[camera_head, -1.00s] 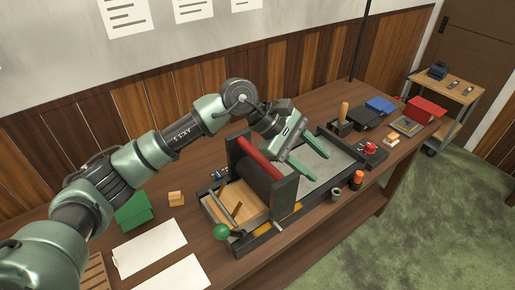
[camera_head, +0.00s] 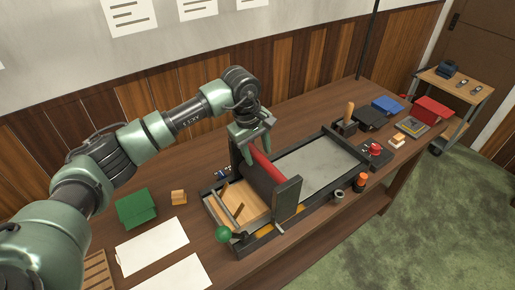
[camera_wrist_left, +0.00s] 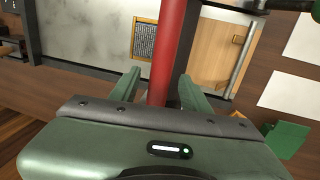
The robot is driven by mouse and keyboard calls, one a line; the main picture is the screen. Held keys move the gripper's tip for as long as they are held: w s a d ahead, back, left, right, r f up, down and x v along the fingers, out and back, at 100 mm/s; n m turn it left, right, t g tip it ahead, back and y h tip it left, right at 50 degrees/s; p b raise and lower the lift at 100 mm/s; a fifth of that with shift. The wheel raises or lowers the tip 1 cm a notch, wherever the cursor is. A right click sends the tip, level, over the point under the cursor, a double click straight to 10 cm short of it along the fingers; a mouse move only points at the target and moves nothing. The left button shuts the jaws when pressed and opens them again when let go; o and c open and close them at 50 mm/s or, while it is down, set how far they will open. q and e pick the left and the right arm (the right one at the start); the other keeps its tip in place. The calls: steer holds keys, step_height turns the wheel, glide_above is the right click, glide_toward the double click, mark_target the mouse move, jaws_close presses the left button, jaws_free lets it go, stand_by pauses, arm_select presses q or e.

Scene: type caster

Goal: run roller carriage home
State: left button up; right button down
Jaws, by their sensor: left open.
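The roller carriage, with dark end plates (camera_head: 287,201) and a red bar (camera_head: 268,170), stands across the press bed (camera_head: 318,165) near its left end. My left gripper (camera_head: 256,152) is open and points down over the far end of the carriage. In the left wrist view the red bar (camera_wrist_left: 166,50) runs between its two spread fingers, without a clear grip on it. A dark roller lies beside the bar. A small block of type (camera_wrist_left: 145,40) shows on one side of the bar and a wooden board (camera_wrist_left: 214,55) on the other. My right gripper is not in view.
A green knob (camera_head: 223,234) sticks out at the press's near left corner. White sheets (camera_head: 152,246) and a green box (camera_head: 136,208) lie left. A red button box (camera_head: 375,152), an orange-capped bottle (camera_head: 361,182) and a grey ring (camera_head: 338,196) stand right. The bed's right part is clear.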

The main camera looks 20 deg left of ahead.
arm_select(q)
steer(key=shift+f, duration=0.2)
jaws_close()
steer(key=shift+r, duration=0.1)
stand_by(1.2)
